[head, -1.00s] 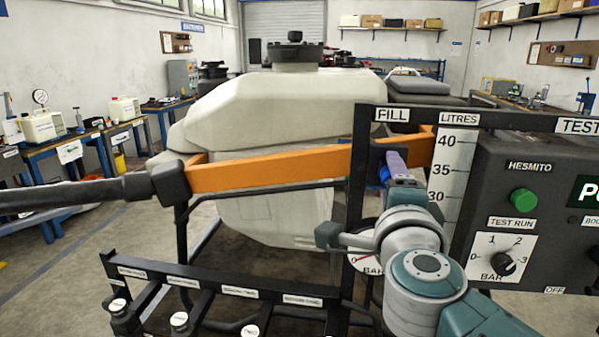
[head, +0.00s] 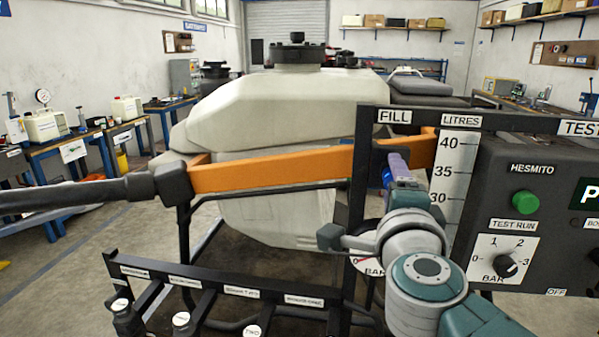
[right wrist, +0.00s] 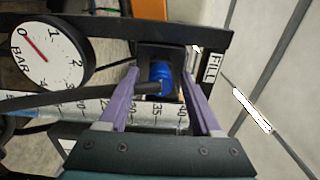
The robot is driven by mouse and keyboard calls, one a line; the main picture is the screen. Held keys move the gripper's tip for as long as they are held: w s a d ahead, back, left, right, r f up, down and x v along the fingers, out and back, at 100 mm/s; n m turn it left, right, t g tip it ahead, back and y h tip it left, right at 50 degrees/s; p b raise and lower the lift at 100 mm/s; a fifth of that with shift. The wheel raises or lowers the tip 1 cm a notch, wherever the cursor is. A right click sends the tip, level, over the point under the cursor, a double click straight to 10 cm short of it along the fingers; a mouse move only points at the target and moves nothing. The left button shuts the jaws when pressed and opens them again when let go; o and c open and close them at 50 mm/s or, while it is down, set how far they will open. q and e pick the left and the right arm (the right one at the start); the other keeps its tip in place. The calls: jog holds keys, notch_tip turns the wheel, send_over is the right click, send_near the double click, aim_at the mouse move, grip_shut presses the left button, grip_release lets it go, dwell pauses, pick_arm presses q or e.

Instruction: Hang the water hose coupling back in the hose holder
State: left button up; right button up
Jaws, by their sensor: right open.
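The water hose coupling (right wrist: 157,79) is blue, with a black hose (right wrist: 70,96) running from it to the left in the right wrist view. It sits at the black hose holder (right wrist: 161,50) beside the FILL label, apparently seated in it, though its far end is hidden. My right gripper (right wrist: 163,72) is open, its two purple fingers on either side of the coupling with visible gaps. In the head view my right gripper (head: 396,162) is at the panel post below the FILL label, and a little blue of the coupling shows beside it. My left gripper is not in view.
The litre scale (head: 455,170) and the grey control panel (head: 540,200) stand close right of my right gripper. A round pressure gauge (right wrist: 42,50) is near it. The orange drone arm (head: 270,170) and white tank (head: 270,110) lie behind and left.

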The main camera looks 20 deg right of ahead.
jog(key=c, duration=1)
grip_shut()
dwell(0.4)
jog(key=p+v, duration=0.1)
jog(key=v, duration=0.5)
jog(key=shift+p, duration=0.4)
dwell(0.6)
